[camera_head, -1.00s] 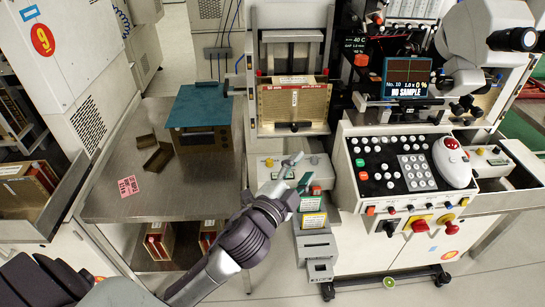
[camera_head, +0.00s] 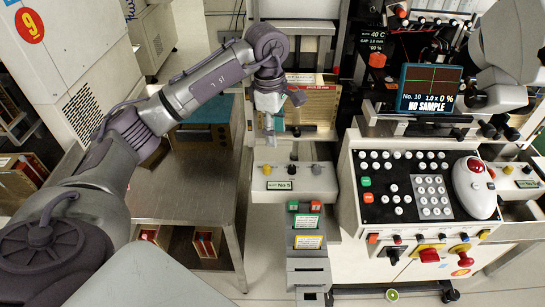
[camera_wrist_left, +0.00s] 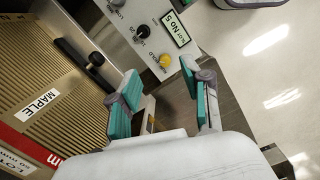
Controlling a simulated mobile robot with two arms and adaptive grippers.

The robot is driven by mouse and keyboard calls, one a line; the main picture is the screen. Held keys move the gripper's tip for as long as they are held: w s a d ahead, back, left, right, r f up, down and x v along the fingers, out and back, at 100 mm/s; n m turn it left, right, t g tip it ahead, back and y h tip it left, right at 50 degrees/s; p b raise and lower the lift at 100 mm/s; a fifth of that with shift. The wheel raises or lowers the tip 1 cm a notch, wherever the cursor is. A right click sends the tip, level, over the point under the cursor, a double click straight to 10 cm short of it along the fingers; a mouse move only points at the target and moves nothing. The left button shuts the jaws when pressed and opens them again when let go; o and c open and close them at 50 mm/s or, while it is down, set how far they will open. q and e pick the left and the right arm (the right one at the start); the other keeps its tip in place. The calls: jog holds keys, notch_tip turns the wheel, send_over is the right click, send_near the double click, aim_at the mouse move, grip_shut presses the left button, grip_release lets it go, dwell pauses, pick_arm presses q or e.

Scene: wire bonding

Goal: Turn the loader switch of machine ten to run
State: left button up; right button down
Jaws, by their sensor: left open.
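The machine's screen (camera_head: 428,88) reads No. 10 and NO SAMPLE. Left of its console, a pale control box (camera_head: 277,170) carries a yellow knob (camera_head: 267,170), a black knob (camera_head: 292,169) and a grey knob (camera_head: 316,169). A plate reading No 5 is below them. The same yellow knob (camera_wrist_left: 166,62) and black knob (camera_wrist_left: 142,32) show in the left wrist view; their small labels are hard to read, so I cannot tell which is the loader switch. My left gripper (camera_head: 270,132) points down just behind the box near the yellow knob, its teal fingers (camera_wrist_left: 163,100) apart and empty.
A ribbed tan magazine (camera_head: 318,104) stands behind the box, close to my left gripper. The console (camera_head: 348,190) with several buttons is to the right. A metal table (camera_head: 190,190) is at left.

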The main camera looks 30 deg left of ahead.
aim_at(267, 166)
pick_arm(q)
jog(key=shift+y, duration=0.5)
jog(key=f, duration=0.4)
jog(key=a+f, duration=0.1)
jog(key=f, duration=0.3)
jog(key=a+f+p, duration=0.1)
jog(key=f, duration=0.3)
jog(key=shift+s+a+f, duration=0.15)
jog(key=shift+a+f, duration=0.05)
jog(key=shift+f, duration=0.2)
grip_shut()
